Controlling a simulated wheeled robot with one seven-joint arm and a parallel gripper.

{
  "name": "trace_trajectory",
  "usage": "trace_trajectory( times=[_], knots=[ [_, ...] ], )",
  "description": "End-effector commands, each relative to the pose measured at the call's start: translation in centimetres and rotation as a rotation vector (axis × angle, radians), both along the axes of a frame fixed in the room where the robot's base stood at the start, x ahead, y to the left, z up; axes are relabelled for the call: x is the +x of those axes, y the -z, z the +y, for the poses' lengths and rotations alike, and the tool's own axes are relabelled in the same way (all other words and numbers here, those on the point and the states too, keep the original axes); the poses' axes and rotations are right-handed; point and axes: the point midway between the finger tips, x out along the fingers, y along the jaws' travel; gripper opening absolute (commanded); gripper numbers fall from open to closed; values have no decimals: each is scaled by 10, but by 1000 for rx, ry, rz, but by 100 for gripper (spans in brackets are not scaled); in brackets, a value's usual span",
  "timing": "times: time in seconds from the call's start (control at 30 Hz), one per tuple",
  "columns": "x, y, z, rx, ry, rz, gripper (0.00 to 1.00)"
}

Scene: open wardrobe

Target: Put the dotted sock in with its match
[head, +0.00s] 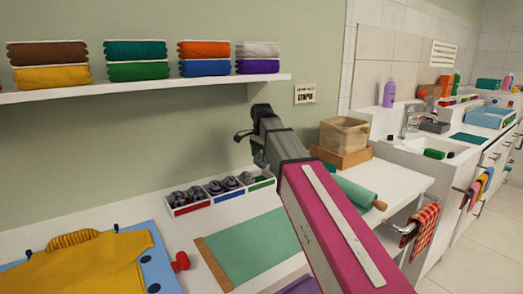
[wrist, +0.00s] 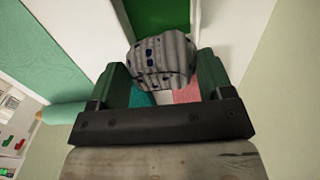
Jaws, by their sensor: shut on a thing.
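In the wrist view a rolled grey sock (wrist: 160,62) with dark blue spots sits between the two fingers of my gripper (wrist: 163,80), which is shut on it. In the head view the end of my arm is above the right end of a white divided tray (head: 205,204); the fingers and the held sock are mostly hidden there. The tray's left section has a red front and holds dark patterned socks (head: 187,197). Its middle section has a blue front and holds more rolled socks (head: 231,184). The right section, with a green floor (head: 262,182), is partly behind my arm.
A green mat (head: 250,245) lies in front of the tray. A yellow garment (head: 85,268) lies on a blue board at left. A wooden box (head: 344,135) and a green roll (head: 352,192) are at right. A shelf (head: 150,90) with folded cloths hangs above.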

Motion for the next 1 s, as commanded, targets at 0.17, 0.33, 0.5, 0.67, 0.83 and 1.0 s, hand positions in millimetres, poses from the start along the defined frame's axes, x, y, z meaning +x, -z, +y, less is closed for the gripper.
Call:
trace_trajectory(
  times=[0.17,0.33,0.5,0.67,0.83,1.0],
  knots=[
    [-1,19,0,0,0,0,60],
    [-1,36,0,-1,0,1,60],
    [0,50,0,-1,0,1,60],
    [0,57,0,0,0,0,60],
    [0,59,0,1,0,-1,60],
    [0,60,0,1,0,-1,60]
  ],
)
